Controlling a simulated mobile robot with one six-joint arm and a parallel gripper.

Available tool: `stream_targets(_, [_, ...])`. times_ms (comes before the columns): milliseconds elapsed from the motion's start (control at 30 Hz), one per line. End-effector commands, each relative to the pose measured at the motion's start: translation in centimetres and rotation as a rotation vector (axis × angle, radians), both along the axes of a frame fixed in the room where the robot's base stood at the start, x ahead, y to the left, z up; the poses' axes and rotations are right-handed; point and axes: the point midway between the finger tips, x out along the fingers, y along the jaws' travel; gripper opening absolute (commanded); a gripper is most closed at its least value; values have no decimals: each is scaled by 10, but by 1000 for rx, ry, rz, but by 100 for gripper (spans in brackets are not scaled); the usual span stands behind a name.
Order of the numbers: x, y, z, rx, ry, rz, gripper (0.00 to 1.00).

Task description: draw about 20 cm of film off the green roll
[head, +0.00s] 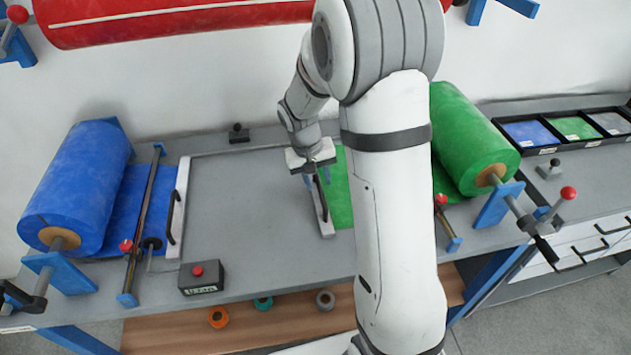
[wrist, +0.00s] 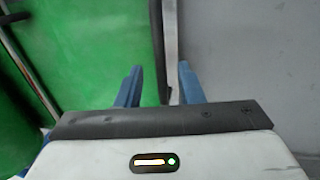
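The green roll (head: 468,140) lies on its stand at the right of the bench. Its green film (head: 341,195) reaches left, partly hidden behind my arm, to a pale bar (head: 326,222) along its edge; a dark handle is on the bar. My gripper (head: 316,185) points down over this bar. In the wrist view, the film (wrist: 85,70) fills the left side, with the dark handle (wrist: 157,40) and pale bar at its edge. My gripper's blue fingers (wrist: 160,88) are apart, with the handle and bar showing between them; I see no contact.
A blue roll (head: 80,185) with a barred film end is at the left. The grey bench panel (head: 245,200) between the films is clear. A black box with a red button (head: 202,277) stands at the front. A red roll (head: 180,15) hangs above; sample trays (head: 570,128) are at right.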

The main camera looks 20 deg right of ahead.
Motion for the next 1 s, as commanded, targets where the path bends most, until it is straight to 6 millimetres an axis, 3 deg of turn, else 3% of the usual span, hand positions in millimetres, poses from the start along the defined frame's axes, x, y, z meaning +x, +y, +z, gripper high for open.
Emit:
stream_targets(200, [2,8,39,1,-5,1,34])
stream_targets(400, [2,12,60,1,-2,0,34])
stream_targets(1000, [1,12,63,1,-1,-1,34])
